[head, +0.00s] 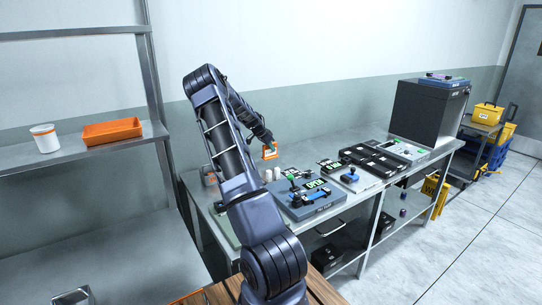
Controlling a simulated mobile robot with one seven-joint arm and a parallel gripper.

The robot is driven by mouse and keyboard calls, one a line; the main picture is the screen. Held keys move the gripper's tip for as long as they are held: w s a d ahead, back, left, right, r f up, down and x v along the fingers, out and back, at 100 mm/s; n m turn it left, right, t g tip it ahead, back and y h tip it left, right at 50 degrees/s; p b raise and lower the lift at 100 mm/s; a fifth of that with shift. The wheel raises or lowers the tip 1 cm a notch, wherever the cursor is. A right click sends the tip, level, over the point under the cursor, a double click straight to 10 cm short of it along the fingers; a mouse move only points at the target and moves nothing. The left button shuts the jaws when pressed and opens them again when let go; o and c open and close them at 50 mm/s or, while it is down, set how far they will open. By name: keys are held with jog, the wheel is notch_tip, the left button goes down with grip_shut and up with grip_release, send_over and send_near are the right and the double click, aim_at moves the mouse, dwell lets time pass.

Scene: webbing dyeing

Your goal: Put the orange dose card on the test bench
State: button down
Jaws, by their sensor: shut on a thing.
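My gripper (268,142) is at the end of my raised arm, above the back left part of the grey metal bench (345,208). It is shut on the orange dose card (270,153), a small orange-edged piece with a pale middle. The card hangs upright below the fingers and appears clear of the bench top. The fingers are small and dark in this view, and my forearm hides part of the bench's left end.
Small white cylinders (277,173) stand below the card. A blue-grey device reading OPEN (308,198), black trays (370,160) and a tall dark cabinet (425,113) fill the bench rightward. A shelf at left holds an orange tray (112,131) and a white tub (45,139).

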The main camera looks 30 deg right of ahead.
aim_at(272, 155)
jog(key=shift+f, duration=2.2)
jog(key=shift+f, duration=0.15)
jog(key=c, duration=1.5)
grip_release()
jog(key=shift+o, duration=0.2)
